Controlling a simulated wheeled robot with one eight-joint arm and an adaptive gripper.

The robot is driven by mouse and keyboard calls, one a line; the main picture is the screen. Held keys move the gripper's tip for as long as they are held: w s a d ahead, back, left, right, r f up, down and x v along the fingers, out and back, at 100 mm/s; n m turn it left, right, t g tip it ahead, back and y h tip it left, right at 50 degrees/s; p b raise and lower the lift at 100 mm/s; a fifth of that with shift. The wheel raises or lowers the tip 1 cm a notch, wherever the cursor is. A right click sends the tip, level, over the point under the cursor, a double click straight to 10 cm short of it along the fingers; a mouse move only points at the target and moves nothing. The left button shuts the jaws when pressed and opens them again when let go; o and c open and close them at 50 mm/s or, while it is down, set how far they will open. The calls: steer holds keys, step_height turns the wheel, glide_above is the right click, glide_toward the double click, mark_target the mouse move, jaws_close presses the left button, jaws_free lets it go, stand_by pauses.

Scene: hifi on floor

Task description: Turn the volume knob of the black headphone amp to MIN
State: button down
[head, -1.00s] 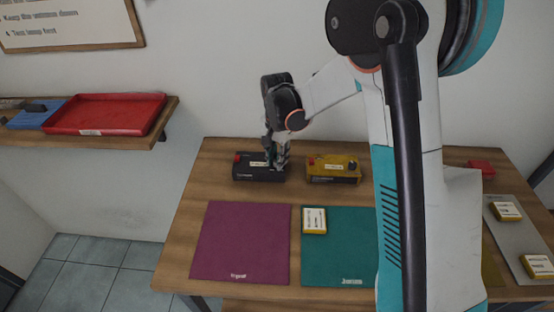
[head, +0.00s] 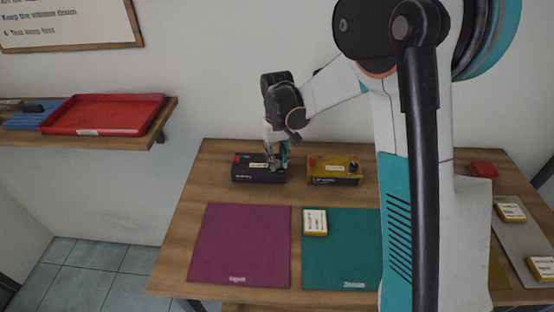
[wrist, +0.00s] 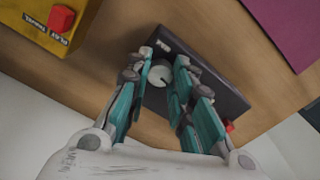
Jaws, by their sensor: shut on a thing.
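The black headphone amp (head: 245,177) stands at the back left of the table. My gripper (head: 277,168) is down over its right end. In the wrist view the amp (wrist: 232,88) lies tilted across the picture, with a small red part at its far right corner. A pale round dial with the volume knob (wrist: 160,74) shows between my fingers. My gripper (wrist: 164,63) is shut on the knob. The fingers hide parts of the knob and dial, and I cannot read its setting.
A yellow box (head: 322,179) with a dark knob stands just right of the amp; it also shows in the wrist view (wrist: 38,24). Purple (head: 240,245) and teal (head: 335,255) mats lie in front. A red tray (head: 105,115) sits on the left shelf.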

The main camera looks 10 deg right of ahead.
mark_target(277, 162)
steer(key=n, duration=0.4)
steer(key=shift+n, duration=0.3)
steer(key=shift+n+b, duration=0.35)
steer(key=shift+n, duration=1.25)
steer(key=c, duration=1.4)
jaws_free()
steer(key=shift+o, duration=0.2)
steer(key=shift+r, duration=0.1)
step_height(277, 162, up, 12)
